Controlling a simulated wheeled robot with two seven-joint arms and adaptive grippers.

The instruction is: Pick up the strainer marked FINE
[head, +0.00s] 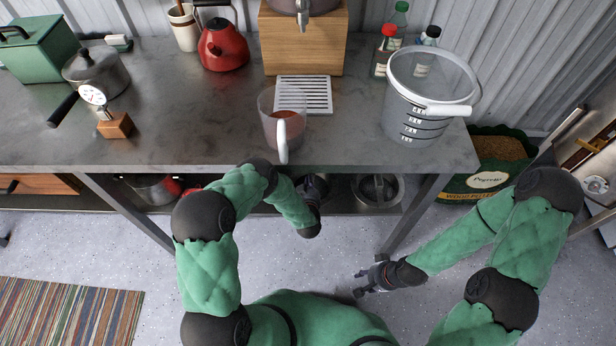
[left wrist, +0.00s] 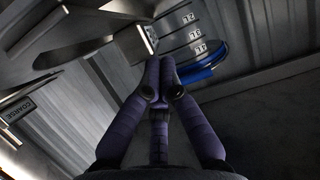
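No label reading FINE is legible in either view. In the left wrist view a label reading COARSE (left wrist: 18,108) shows at the left edge, on a metal item mostly out of frame. My left gripper (head: 314,190) is low at the bench's front edge, by the lower shelf. In the left wrist view its fingers (left wrist: 160,78) meet at the tips, with nothing seen between them. My right gripper (head: 360,284) hangs above the floor, right of centre, its fingers apart and empty.
The metal bench (head: 200,120) carries a jug (head: 270,125), a red kettle (head: 223,45) and a clear bucket (head: 430,85). On the lower shelf are a round metal vessel (head: 378,190) and a pot (head: 152,190). A bench leg (head: 410,215) stands right of the vessel. The floor in front is clear.

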